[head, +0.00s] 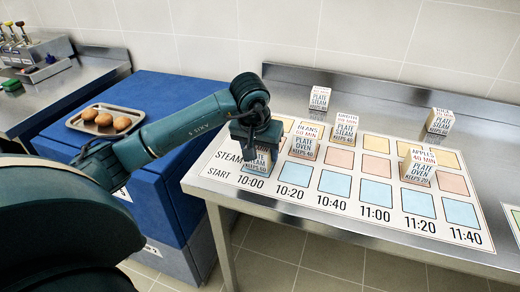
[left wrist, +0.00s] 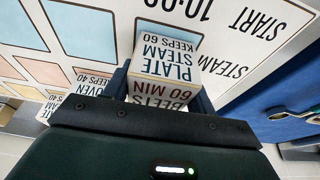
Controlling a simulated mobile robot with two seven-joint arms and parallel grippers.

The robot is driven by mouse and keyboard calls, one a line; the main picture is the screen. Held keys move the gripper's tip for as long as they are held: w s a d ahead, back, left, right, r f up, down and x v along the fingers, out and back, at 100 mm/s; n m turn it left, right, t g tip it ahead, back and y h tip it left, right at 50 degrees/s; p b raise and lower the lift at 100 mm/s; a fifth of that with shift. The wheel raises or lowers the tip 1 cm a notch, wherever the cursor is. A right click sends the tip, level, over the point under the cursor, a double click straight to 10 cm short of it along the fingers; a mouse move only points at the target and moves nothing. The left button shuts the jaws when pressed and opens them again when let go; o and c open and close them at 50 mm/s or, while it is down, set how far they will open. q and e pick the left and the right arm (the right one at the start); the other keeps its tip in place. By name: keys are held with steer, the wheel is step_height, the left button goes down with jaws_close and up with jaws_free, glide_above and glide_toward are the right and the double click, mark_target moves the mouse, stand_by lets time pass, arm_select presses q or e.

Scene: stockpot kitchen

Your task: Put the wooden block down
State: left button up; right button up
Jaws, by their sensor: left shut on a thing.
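My left gripper (head: 257,137) is shut on a wooden block with printed faces (head: 258,162), reaching down from above. In the left wrist view the held block (left wrist: 165,62) sits between the fingers and reads BEETS, 60 MIN, PLATE STEAM, KEEPS 60. It is at the 10:00 column of the printed board (head: 275,183), by the word STEAM. The gripper covers its top in the head view. I cannot tell whether its underside touches the board. My right gripper is not in view.
A block marked BEANS (head: 305,143) stands close to the right. Other blocks stand on the board (head: 418,167), (head: 345,128) and behind it on the steel counter (head: 320,98), (head: 440,121). A tray (head: 75,124) of brown round items rests on the blue cabinet (head: 165,95). Several coloured squares are bare.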

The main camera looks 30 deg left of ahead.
arm_select(q)
steer(key=shift+f, duration=0.15)
steer(key=o, duration=1.1)
steer(key=shift+c, duration=0.2)
steer(key=shift+r, duration=0.35)
steer(key=v, duration=1.1)
steer(key=shift+r, duration=0.3)
